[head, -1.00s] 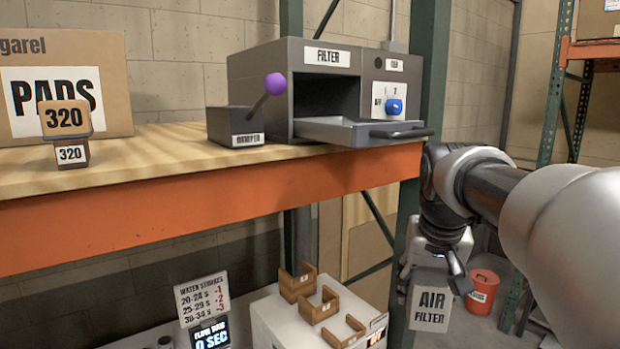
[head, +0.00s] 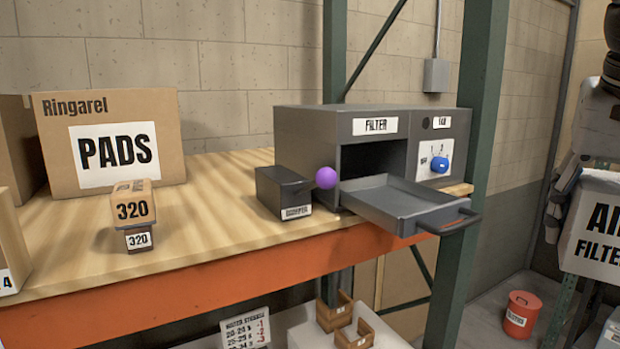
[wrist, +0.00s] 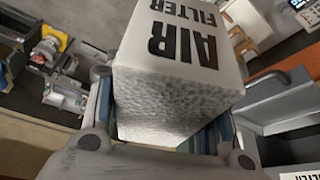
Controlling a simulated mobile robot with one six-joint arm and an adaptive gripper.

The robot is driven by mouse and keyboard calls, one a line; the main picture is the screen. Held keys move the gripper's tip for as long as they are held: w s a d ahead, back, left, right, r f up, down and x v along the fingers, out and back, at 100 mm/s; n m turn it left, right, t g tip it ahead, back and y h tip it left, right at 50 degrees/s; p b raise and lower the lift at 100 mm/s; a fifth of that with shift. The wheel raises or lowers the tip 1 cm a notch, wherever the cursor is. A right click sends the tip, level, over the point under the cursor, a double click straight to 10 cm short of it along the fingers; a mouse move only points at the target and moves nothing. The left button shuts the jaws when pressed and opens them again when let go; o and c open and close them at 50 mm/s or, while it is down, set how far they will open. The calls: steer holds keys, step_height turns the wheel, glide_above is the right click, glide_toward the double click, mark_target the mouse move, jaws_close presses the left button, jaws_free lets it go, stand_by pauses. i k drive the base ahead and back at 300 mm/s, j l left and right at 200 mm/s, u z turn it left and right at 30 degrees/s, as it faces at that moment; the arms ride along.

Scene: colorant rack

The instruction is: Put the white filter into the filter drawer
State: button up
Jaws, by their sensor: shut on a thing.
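My gripper (wrist: 165,140) is shut on the white filter (wrist: 180,60), a white block with a textured face and the words "AIR FILTER". In the head view the filter (head: 597,235) is at the right edge, partly cut off, held in the air to the right of the filter drawer (head: 400,203). The grey drawer is pulled out of the dark grey filter housing (head: 310,150) and looks empty. Filter and drawer are apart. In the wrist view part of a grey tray with a dark handle, apparently the drawer (wrist: 285,103), shows at the right.
A green rack post (head: 478,130) stands behind the drawer, between housing and filter. A dark damper box (head: 283,190) with a purple knob (head: 326,178) sits left of the drawer. A pads carton (head: 60,165) and 320 blocks (head: 132,205) stand farther left. A red bucket (head: 520,314) is on the floor.

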mark_target(397, 203)
steer(key=i+j, duration=0.25)
steer(key=i, duration=0.15)
steer(key=i+j+u, duration=0.1)
steer(key=i+j, duration=0.15)
steer(key=i, duration=0.15)
steer(key=j, duration=0.1)
steer(key=k, duration=0.05)
